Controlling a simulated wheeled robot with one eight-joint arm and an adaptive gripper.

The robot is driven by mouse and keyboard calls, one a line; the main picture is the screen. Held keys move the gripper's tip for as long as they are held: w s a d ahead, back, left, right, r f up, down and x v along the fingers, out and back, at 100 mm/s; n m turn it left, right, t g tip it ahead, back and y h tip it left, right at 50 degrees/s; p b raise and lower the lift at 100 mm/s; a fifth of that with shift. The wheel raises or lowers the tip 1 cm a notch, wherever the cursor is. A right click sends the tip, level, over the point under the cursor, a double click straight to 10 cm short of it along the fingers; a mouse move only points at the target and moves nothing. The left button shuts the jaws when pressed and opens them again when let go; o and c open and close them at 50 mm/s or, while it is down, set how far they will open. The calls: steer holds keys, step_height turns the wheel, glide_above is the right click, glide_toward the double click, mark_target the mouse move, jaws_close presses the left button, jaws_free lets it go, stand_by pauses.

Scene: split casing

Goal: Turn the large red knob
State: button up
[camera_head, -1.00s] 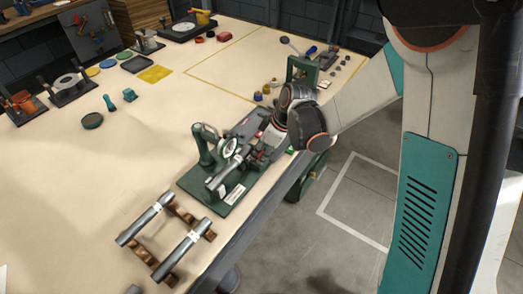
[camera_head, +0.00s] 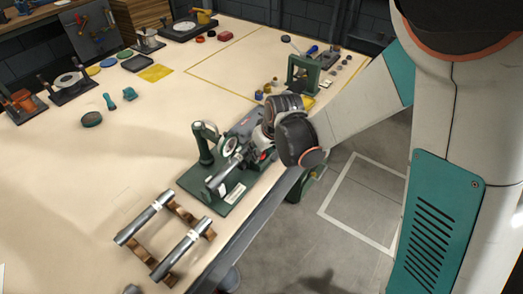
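A green bench fixture (camera_head: 233,196) stands near the table's front edge, with an upright post, a round dial (camera_head: 228,146) and a grey cylinder (camera_head: 224,175). A small red part (camera_head: 264,155) shows at its right end, beside my wrist; I cannot tell whether it is the large red knob or part of my gripper. My gripper (camera_head: 258,148) is at this right end, low over the fixture. The dark wrist links hide most of it, so its fingers and any contact cannot be made out.
Two metal cylinders (camera_head: 181,249) lie on brown supports at the front left. A green arch-shaped stand (camera_head: 303,72) is behind my wrist. Small red round parts (camera_head: 225,36) lie at the back. The table's left middle is mostly clear.

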steer(key=shift+m, duration=0.3)
steer(key=o, duration=1.1)
steer(key=v, duration=1.2)
steer(key=shift+s+a, duration=0.1)
steer(key=s+d+r+m+t, duration=0.1)
steer(key=s+d+r, duration=0.1)
steer(key=s+d, duration=0.3)
steer(key=s+d+r+m+t+h, duration=0.1)
steer(key=s+d+r+m, duration=0.1)
steer(key=s+d, duration=0.3)
steer(key=s+d+r+m+t+h, duration=0.1)
steer(key=s+d+r+m, duration=0.1)
steer(key=s+d, duration=0.3)
steer(key=shift+v, duration=0.9)
